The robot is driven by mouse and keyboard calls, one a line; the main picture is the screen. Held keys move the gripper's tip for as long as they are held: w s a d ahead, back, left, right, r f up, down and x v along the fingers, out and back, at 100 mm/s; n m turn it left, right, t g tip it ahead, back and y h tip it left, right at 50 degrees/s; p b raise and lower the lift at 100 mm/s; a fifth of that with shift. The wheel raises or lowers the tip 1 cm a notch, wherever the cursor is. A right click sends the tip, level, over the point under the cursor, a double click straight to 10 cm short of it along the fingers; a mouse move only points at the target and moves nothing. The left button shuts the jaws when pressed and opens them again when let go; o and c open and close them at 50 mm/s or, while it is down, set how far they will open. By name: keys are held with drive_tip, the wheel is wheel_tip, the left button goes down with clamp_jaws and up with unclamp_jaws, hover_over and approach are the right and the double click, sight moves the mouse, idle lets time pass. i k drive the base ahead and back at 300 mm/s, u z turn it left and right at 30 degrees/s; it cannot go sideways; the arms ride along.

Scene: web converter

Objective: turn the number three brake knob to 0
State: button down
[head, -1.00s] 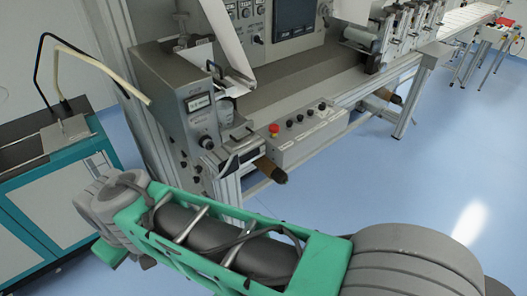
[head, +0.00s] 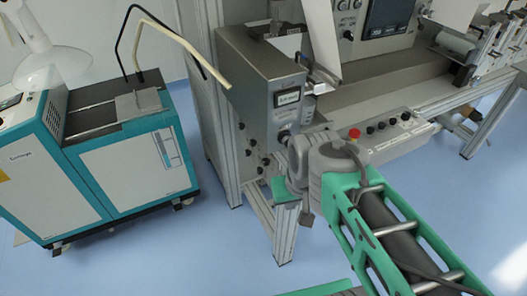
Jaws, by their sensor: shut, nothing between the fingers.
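A grey control box (head: 255,85) stands at the left end of the machine. Its front has a small lit display (head: 287,98) and a dark round knob (head: 284,135) below it, close to my arm's grey joint. Several small dark knobs (head: 248,152) sit on the box's left side. I cannot read which one is number three or where any points. My gripper is not in view; only my green and grey arm links show, in front of the box and covering its lower right part.
A teal and white cabinet (head: 135,165) stands at the left, with blue floor between it and the machine. A grey button panel with a red button (head: 354,133) is right of my arm joint. A white sheet (head: 322,35) hangs above. Machine legs (head: 285,235) stand below the box.

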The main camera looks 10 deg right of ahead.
sight(266, 161)
drive_tip(key=u, duration=0.4)
drive_tip(key=k, duration=1.1)
drive_tip(key=u, duration=1.5)
drive_tip(key=i, duration=2)
drive_tip(key=z, duration=1)
drive_tip(key=i, duration=0.35)
drive_tip(key=z, duration=0.1)
